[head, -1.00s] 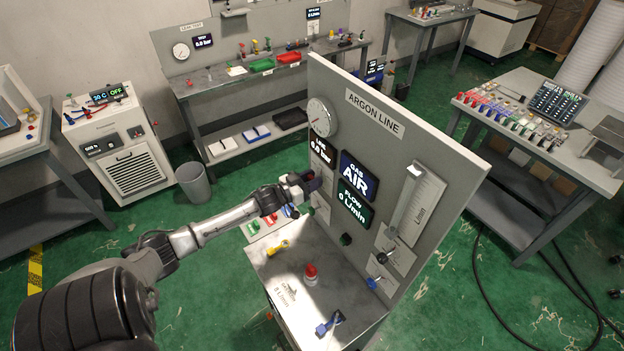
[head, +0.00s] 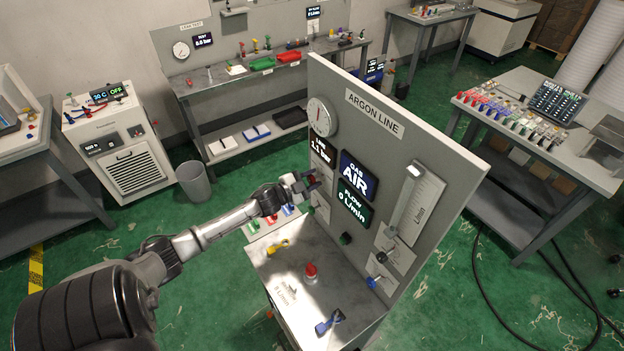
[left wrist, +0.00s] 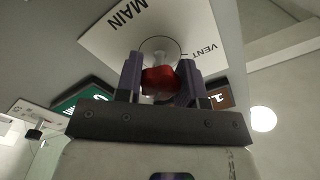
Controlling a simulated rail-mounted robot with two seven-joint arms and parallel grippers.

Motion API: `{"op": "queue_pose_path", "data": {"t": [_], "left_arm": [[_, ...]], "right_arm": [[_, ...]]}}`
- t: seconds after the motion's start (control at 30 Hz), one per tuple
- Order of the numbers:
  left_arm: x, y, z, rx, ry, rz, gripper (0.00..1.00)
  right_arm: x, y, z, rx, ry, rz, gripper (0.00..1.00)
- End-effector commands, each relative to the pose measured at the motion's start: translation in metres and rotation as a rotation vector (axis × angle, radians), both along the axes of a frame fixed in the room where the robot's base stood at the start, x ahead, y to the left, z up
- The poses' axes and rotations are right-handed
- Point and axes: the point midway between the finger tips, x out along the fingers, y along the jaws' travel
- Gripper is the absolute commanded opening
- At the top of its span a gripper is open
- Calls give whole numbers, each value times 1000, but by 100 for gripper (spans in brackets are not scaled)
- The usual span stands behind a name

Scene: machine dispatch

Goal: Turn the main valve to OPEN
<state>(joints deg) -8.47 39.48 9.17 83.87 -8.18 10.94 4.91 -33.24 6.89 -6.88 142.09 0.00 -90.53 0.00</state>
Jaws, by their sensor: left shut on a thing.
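The main valve's red handle (left wrist: 158,80) shows in the left wrist view, in front of a white plate (left wrist: 120,38) lettered MAIN and VENT. My left gripper (left wrist: 160,72) is shut on this handle, one finger on each side. In the head view my left gripper (head: 306,182) is at the left part of the ARGON LINE panel (head: 440,160), below the round gauge (head: 321,117), and mostly hides the valve. The handle's exact angle against the plate lettering cannot be read. My right gripper is not in view.
The panel carries a GAS screen reading AIR (head: 357,174), a FLOW screen reading 0 L/min (head: 354,204) and a flow tube (head: 418,208). The bench below holds a red knob (head: 311,270), a yellow-handled piece (head: 278,246) and a blue-handled piece (head: 328,322).

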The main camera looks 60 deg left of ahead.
Motion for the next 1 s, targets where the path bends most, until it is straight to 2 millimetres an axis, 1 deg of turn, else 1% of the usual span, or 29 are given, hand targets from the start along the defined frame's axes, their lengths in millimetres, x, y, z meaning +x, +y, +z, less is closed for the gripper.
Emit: {"op": "queue_pose_path", "data": {"t": [0.1,0.33,0.9,0.93,1.0], "left_arm": [[0,0,0,58,1,0,12],[0,0,0,127,6,-1,12],[0,0,0,153,7,-1,12],[0,0,0,153,7,-1,38],[0,0,0,152,7,-1,45]], "right_arm": [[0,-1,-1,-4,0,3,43],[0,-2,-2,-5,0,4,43],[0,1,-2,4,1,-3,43],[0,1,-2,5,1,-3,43],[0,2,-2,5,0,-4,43]]}}
